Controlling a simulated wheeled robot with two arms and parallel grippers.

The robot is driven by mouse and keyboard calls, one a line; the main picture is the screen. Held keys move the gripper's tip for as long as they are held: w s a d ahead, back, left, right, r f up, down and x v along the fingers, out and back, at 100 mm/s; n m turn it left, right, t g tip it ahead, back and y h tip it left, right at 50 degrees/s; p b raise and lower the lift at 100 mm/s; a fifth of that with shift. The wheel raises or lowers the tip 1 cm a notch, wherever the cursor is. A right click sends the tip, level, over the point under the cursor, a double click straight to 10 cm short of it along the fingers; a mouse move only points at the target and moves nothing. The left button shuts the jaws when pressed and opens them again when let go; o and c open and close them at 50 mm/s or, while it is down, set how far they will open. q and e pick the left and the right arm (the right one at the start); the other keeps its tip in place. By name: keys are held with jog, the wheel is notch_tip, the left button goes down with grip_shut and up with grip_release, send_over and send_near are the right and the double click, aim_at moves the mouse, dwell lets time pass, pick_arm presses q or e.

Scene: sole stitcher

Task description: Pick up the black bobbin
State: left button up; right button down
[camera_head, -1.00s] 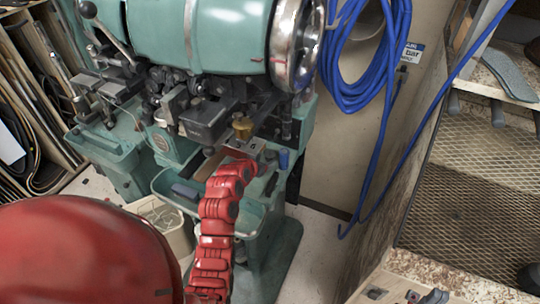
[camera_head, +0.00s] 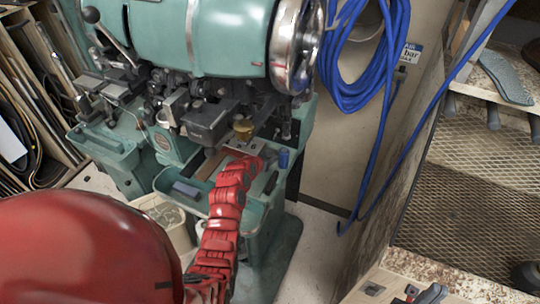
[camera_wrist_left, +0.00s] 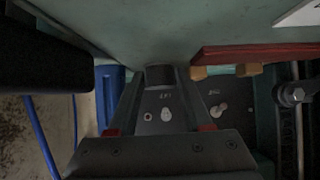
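A small dark cylinder, which looks like the black bobbin (camera_wrist_left: 160,75), stands in the left wrist view just past a grey metal plate (camera_wrist_left: 165,107) with screws and lettering. My left gripper (camera_wrist_left: 160,88) points at it; its two fingers are apart, one on each side, at or close to the bobbin. I cannot tell whether they touch it. In the head view my left gripper (camera_head: 254,156) is at the green machine's (camera_head: 205,35) work area, and its red wrist hides the bobbin. My right gripper is not in view.
A blue cylinder (camera_head: 283,158) stands just right of my left gripper; it also shows in the left wrist view (camera_wrist_left: 110,92). A green tray (camera_head: 190,205) lies below my wrist. A brass-coloured part (camera_head: 243,128) hangs close above. Blue hose (camera_head: 355,90) coils at the right.

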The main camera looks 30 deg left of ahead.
pick_arm(q)
grip_shut()
jog(key=shift+r, duration=0.15)
